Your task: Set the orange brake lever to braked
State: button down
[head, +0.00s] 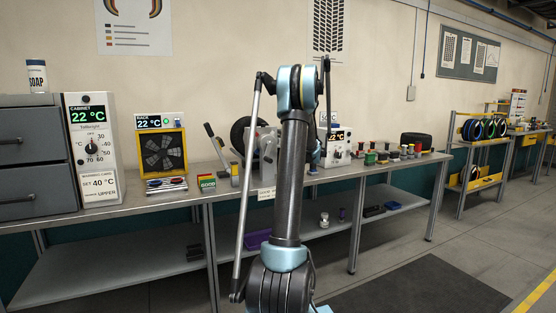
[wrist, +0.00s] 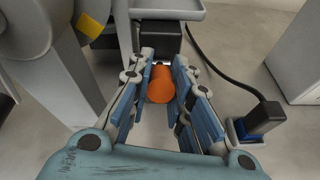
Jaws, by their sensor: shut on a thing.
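The orange brake lever (wrist: 161,85) shows in the wrist view as a rounded orange knob in front of a dark block (wrist: 160,38). My gripper (wrist: 160,80) is around it, with its blue-padded fingers on the knob's left and right sides, shut on it. The lever's shaft is hidden, and I cannot tell its position setting. In the head view my arm covers the lever and my gripper. The grey tyre clamp (head: 268,150) with a black wheel (head: 241,134) stands on the bench just left of my arm.
In the wrist view, a black cable and blue plug (wrist: 258,122) lie at right. A grey housing (wrist: 40,50) stands close on the left.

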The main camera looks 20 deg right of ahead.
jog(key=shift+w+d+r, duration=0.1)
jog(key=shift+w, duration=0.05)
dwell(0.4)
jog(key=c, duration=1.6)
grip_release()
jog(key=shift+o, duration=0.8)
jog(key=v, duration=1.2)
